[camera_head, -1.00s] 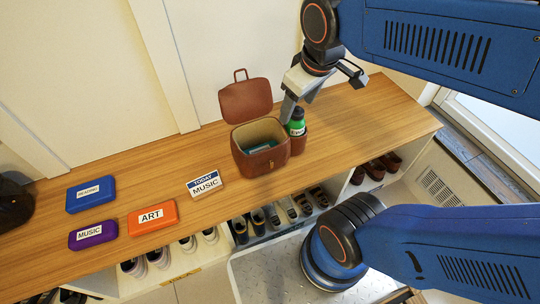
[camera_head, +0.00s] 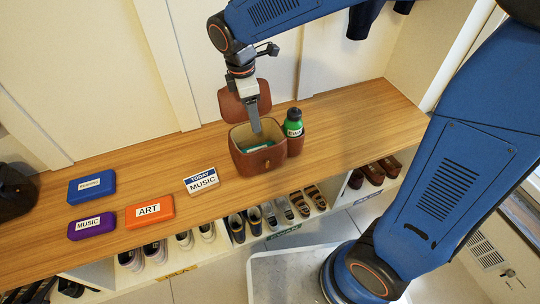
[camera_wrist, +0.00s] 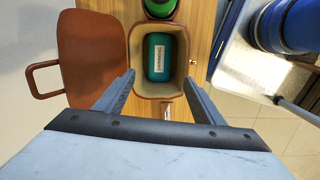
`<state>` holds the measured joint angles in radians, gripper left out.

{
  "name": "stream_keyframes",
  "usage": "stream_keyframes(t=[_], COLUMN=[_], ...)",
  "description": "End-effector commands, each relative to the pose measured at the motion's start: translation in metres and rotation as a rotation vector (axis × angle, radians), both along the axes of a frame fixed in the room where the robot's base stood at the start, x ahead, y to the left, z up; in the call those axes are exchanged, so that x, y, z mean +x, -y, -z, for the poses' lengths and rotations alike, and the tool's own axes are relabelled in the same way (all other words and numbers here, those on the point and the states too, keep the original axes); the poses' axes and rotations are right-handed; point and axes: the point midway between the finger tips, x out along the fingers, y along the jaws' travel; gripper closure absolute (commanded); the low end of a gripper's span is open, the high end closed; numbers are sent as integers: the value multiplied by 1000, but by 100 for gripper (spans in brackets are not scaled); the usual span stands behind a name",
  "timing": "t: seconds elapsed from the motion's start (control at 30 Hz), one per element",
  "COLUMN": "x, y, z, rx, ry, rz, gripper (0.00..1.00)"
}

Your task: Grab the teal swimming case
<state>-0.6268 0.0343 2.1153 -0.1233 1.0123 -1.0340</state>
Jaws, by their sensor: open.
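The teal swimming case (camera_wrist: 159,56) lies inside an open brown bag (camera_head: 262,162) on the wooden bench top. In the wrist view it shows with a pale label, framed by the bag's beige lining. In the head view only a bit of teal (camera_head: 256,147) shows in the bag's mouth. My gripper (camera_head: 256,130) points down at the bag's opening, with its fingertips at about rim height or just above. In the wrist view the two fingers (camera_wrist: 160,85) are spread wide, one on each side of the opening, with nothing between them. The case is apart from the fingers.
The bag's lid (camera_wrist: 88,58) stands open behind. A green bottle (camera_head: 293,122) sits in the bag's side pocket. Shoes fill cubbies below.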

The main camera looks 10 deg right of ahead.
Motion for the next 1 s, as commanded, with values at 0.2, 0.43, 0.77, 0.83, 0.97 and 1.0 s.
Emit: stream_keyframes(t=[0.2,0.43,0.77,0.83,0.97,1.0], x=[3,4,6,7,7,7], y=[-27,-25,-18,-16,-15,-14], z=[16,42,100,112,128,131], rx=[-26,-28,-29,-29,-28,-28], ry=[-26,-30,-29,-30,-28,-29], rz=[-115,-124,-122,-121,-122,-122], gripper=[37,37,37,37,37,37])
